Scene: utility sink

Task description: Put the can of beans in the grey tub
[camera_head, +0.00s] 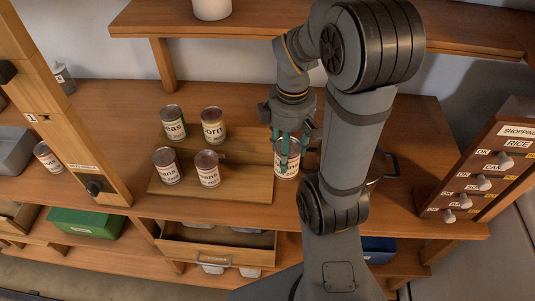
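My gripper (289,150) points down at a can (287,168) with a pale label, at the right end of a low wooden board. Its teal fingers overlap the can's top and front; whether they grip it is unclear. The can appears upright and its label is too small to read surely. Two cans with partly readable labels ending like "eans", one (166,168) and another (208,171), stand at the board's front left. A grey tub (12,152) is at the far left edge, partly cut off.
A green-labelled can (173,124) and a corn can (213,127) stand behind. Another can (47,157) is near the tub. A wooden post (75,130) stands between the tub and the board. A shopping panel (490,170) is at right, and a dark-handled pan (388,165) is partly behind my arm.

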